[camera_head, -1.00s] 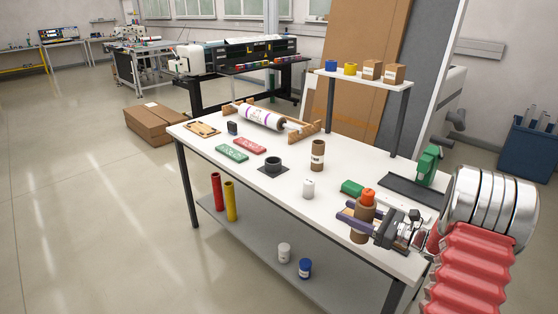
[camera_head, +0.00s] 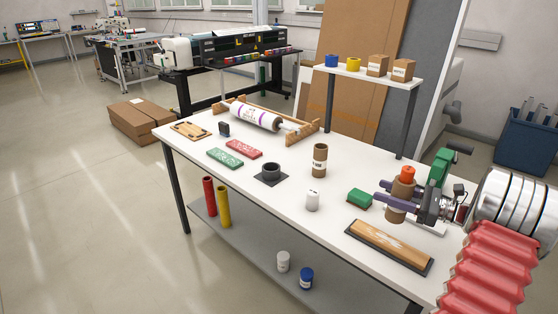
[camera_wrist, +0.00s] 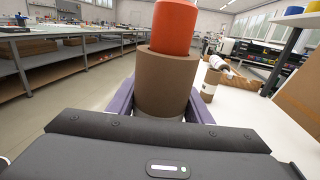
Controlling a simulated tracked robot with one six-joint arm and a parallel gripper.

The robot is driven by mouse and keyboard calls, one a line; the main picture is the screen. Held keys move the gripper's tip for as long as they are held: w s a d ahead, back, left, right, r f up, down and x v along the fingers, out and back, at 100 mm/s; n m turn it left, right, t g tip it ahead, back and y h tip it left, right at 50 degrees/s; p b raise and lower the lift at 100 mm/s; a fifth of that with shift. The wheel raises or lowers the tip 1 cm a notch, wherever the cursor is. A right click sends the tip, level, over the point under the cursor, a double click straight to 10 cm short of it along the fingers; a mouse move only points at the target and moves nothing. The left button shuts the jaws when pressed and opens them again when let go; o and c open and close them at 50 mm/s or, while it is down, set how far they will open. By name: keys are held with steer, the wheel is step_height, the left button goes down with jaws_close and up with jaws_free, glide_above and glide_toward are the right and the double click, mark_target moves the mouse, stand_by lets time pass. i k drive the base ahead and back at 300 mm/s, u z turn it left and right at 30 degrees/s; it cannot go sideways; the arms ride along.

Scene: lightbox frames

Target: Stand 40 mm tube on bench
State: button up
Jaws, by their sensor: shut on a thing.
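My gripper (camera_head: 390,193) is shut around a brown cardboard tube (camera_head: 397,213), held upright over the right part of the white bench (camera_head: 285,227). An orange cylinder (camera_head: 407,174) sticks up out of the tube's top. In the wrist view the brown tube (camera_wrist: 166,88) is between the purple fingers, with the orange cylinder (camera_wrist: 174,27) inside it. I cannot tell whether the tube's bottom touches the bench. Another brown tube (camera_head: 319,160) with a white label stands upright mid-bench.
A wooden block on a dark base (camera_head: 388,245) lies near the front edge.

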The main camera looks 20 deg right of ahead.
mark_target(341, 187)
steer(key=i, duration=1.05)
steer(key=u, duration=0.05)
